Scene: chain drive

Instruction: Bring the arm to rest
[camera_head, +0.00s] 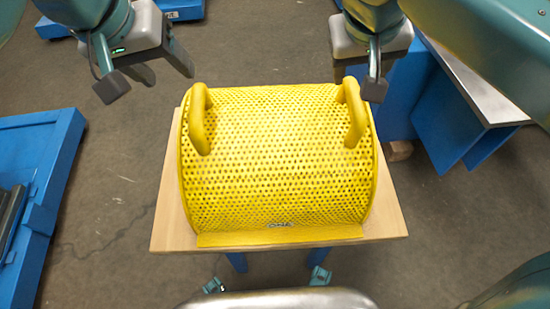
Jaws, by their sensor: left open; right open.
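A yellow perforated guard (275,165) with a curved top stands on a light wooden board (168,225). It has a left handle (199,120) and a right handle (354,112). My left gripper (150,75) is open and empty, up and to the left of the left handle, apart from the guard. My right gripper (373,85) appears right at the right handle, its fingers seen nearly edge-on; I cannot tell whether it touches the handle. Whatever lies under the guard is hidden.
A blue tray or bench (50,180) stands at the left edge. A blue stand with a grey top (470,90) is at the right behind my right arm. Another blue object (180,10) is at the top left.

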